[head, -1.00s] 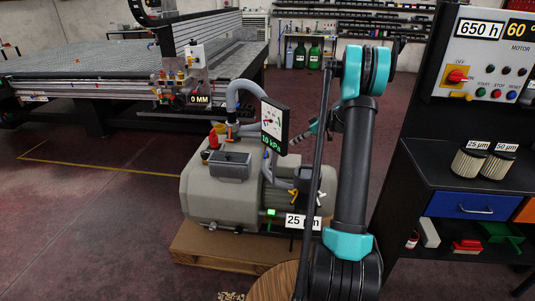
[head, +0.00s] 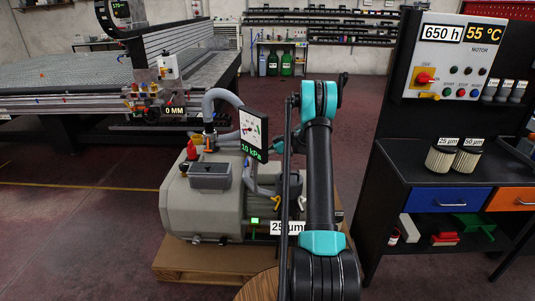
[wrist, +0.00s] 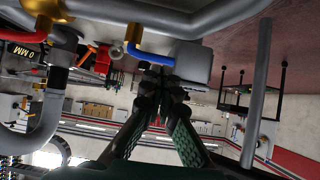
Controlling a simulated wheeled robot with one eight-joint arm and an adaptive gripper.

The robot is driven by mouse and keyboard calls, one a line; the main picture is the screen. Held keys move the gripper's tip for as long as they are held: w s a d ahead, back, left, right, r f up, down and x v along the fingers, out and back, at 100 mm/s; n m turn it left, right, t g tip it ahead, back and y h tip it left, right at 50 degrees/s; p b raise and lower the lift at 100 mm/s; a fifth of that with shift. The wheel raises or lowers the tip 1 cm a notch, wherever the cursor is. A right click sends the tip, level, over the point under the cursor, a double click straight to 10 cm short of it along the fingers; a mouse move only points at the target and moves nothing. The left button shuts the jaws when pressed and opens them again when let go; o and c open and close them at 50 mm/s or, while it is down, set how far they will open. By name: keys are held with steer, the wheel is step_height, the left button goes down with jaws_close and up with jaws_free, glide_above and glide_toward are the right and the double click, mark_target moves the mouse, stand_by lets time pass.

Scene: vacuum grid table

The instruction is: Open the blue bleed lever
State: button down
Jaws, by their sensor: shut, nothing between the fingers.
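In the wrist view a blue lever (wrist: 152,59) extends from a brass fitting (wrist: 133,36) on a grey pipe. My gripper (wrist: 161,82) is shut and empty, with its fingertips close to the free end of the lever. I cannot tell whether they touch it. In the head view the grey vacuum pump (head: 200,208) stands on a wooden pallet, with a display reading 10 kPa (head: 251,134) above it. My fingertips and the blue lever are not clear there, behind the display and arm.
A red handle (wrist: 24,35) and a grey hose (wrist: 42,128) are left of my gripper in the wrist view. A black bench (head: 400,160) with a control panel (head: 466,58) stands at right. The grid table (head: 60,97) is at back left, with open floor in front.

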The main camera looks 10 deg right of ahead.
mark_target(246, 164)
steer(key=shift+x, duration=2.2)
